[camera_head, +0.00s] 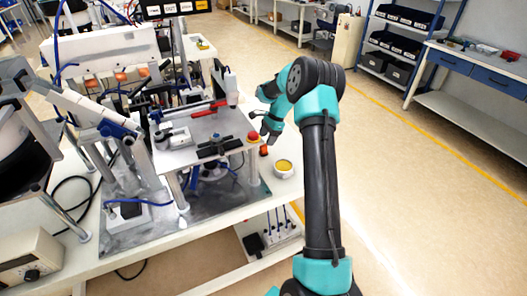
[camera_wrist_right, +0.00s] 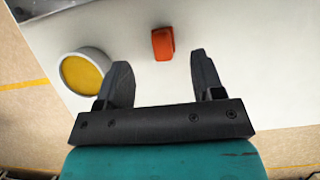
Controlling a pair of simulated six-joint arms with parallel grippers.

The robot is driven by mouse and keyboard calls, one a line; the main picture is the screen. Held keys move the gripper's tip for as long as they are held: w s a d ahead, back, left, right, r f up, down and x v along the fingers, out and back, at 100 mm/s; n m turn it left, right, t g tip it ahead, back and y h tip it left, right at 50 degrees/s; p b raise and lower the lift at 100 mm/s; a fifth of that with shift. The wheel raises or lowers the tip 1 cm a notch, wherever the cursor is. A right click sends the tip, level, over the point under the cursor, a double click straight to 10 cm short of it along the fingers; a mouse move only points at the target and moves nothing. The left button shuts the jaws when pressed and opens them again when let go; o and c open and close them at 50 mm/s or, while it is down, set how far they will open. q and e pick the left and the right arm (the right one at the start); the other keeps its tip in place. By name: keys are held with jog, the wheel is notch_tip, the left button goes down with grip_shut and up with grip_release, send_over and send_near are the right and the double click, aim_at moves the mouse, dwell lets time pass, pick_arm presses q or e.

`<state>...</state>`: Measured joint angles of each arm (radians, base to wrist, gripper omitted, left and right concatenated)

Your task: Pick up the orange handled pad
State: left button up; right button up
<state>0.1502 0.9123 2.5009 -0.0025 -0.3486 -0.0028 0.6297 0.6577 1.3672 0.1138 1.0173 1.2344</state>
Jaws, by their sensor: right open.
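The orange handled pad (camera_head: 264,150) is a small orange block on the white table near its right edge. In the right wrist view the pad (camera_wrist_right: 162,44) lies just beyond my fingertips, in line with the gap between them and untouched. My right gripper (camera_head: 265,135) is above the table by the pad, partly hidden by its own wrist in the head view. In the wrist view the gripper (camera_wrist_right: 161,64) is open, with nothing between its fingers. My left gripper is not in view.
A white cup with yellow contents (camera_head: 284,168) stands close to the pad; in the wrist view the cup (camera_wrist_right: 84,73) is left of my fingers. A red button (camera_head: 254,136) and the metal feeder plate (camera_head: 190,150) stand left of the gripper. The floor at right is clear.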

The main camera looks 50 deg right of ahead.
aim_at(262, 150)
jog(key=shift+x, duration=1)
jog(key=shift+d+x, duration=0.2)
jog(key=shift+x, duration=2.45)
jog(key=shift+f, duration=0.1)
jog(key=c, duration=1)
